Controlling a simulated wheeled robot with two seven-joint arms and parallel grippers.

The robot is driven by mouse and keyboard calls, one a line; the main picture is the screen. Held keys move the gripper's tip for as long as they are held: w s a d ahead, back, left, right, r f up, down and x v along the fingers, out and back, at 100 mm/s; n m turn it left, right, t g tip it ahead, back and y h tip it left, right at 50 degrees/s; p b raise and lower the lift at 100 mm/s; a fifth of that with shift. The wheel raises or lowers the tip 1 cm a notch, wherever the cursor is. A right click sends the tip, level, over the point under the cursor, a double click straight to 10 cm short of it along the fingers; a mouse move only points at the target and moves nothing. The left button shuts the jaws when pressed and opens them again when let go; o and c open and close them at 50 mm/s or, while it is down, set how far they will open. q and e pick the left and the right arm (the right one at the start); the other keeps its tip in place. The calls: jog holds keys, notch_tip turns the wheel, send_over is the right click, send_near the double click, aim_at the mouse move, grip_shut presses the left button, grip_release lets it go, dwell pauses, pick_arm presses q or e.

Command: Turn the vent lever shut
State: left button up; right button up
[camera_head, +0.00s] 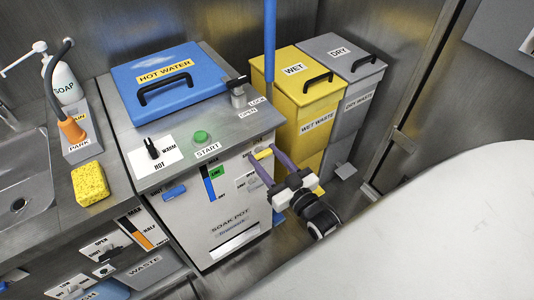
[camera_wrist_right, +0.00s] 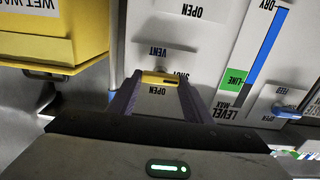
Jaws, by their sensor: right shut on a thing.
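The vent lever is a small yellow handle (camera_head: 263,153) on the upper front of the white soak pot cabinet (camera_head: 229,219). It also shows in the right wrist view (camera_wrist_right: 160,78), lying crosswise on a white plate with VENT and OPEN labels. My right gripper (camera_head: 261,155) has purple fingers that reach the cabinet front. In the wrist view its fingertips (camera_wrist_right: 160,82) are at both ends of the lever, shut on it. The plate's SHUT label is partly hidden by the lever. My left gripper is not in view.
A blue HOT WATER lid (camera_head: 190,95) and green START button (camera_head: 201,136) are on the cabinet top. Yellow wet-waste (camera_head: 284,117) and grey dry-waste (camera_head: 348,118) bins stand beside it. A sink (camera_head: 25,185) and yellow sponge (camera_head: 89,184) are left.

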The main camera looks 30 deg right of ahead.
jog(key=o, duration=1.1)
jog(key=shift+c, duration=0.2)
jog(key=shift+s, duration=0.1)
jog(key=s, duration=1)
jog(key=s+a+f+n+g+y, duration=0.1)
jog(key=s+a+f+g, duration=0.3)
jog(key=s+a, duration=0.1)
jog(key=s+a+f+n+g+y, duration=0.1)
jog(key=s+a+f+g, duration=0.3)
jog(key=a, duration=0.4)
jog(key=shift+s+a+f+g+y+p, duration=0.25)
jog(key=shift+s+g+p, duration=0.2)
jog(key=shift+g, duration=0.25)
